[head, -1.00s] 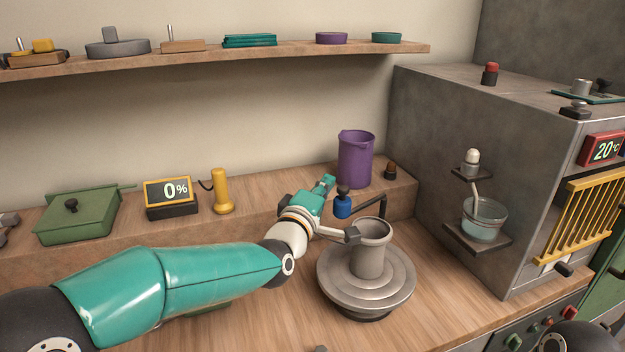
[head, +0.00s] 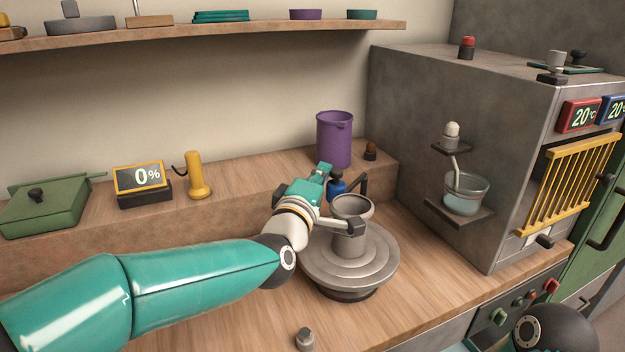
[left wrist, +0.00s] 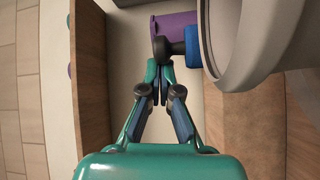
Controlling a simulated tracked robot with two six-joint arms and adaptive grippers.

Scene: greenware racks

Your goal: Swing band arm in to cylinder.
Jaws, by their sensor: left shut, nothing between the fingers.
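The grey cylinder (head: 349,243) stands upright on a round stepped wheel (head: 381,268); its rim fills the upper right of the left wrist view (left wrist: 255,60). The band arm is a dark bent bar (head: 364,184) behind the cylinder, ending in a blue piece (head: 338,188) with a dark knob. In the left wrist view the blue piece (left wrist: 193,44) lies close beside the rim; I cannot tell whether they touch. My left gripper (head: 326,168) is shut and empty, its fingertips (left wrist: 159,64) at the dark knob (left wrist: 160,47). My right gripper is out of view.
A purple jug (head: 333,142) stands on the ledge behind the band arm. The grey kiln (head: 420,110) with a bowl (head: 466,193) on a small shelf bounds the right. A yellow handset (head: 197,175) and display (head: 141,180) stand left.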

